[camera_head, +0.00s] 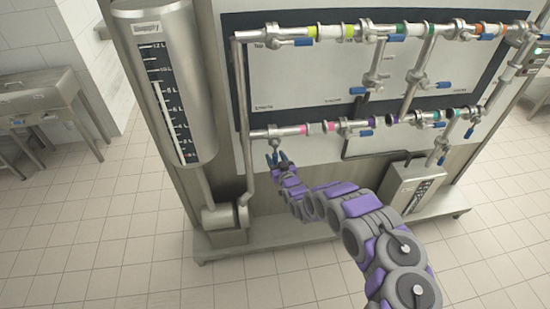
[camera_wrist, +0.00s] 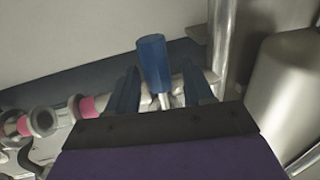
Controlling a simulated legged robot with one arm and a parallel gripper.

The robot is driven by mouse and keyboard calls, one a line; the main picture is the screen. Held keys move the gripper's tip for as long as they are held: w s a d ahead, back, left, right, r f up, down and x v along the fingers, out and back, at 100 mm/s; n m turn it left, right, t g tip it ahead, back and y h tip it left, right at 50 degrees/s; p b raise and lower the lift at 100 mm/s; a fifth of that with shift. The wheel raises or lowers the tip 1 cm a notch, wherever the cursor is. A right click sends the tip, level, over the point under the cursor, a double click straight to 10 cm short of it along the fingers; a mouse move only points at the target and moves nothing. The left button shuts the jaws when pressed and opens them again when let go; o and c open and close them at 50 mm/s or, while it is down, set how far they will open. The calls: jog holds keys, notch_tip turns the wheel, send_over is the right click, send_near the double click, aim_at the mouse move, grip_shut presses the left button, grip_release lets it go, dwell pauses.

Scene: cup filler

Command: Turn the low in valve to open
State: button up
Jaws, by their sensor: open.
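The valve at the left end of the lower pipe (camera_head: 274,133), beside a pink band, appears to be the low in valve; I cannot read a label for it. Its blue handle (camera_wrist: 152,62) shows clearly in the wrist view, on a short metal stem. My gripper (camera_head: 277,158) is just below this valve in the head view. In the wrist view my gripper (camera_wrist: 162,88) is open, one dark blue finger on each side of the handle. The handle sits between the fingers with visible gaps. In the head view the handle is hard to separate from the fingers.
A tall supply cylinder (camera_head: 165,85) with a litre scale stands at the left, and a vertical pipe (camera_head: 242,110) runs close to the valve. The upper pipe (camera_head: 335,31) carries more blue-handled valves. A metal box (camera_head: 405,187) sits low at the right.

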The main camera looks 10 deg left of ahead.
jog(key=shift+w+a, duration=0.25)
jog(key=shift+w, duration=0.3)
jog(key=shift+c, duration=0.3)
grip_shut()
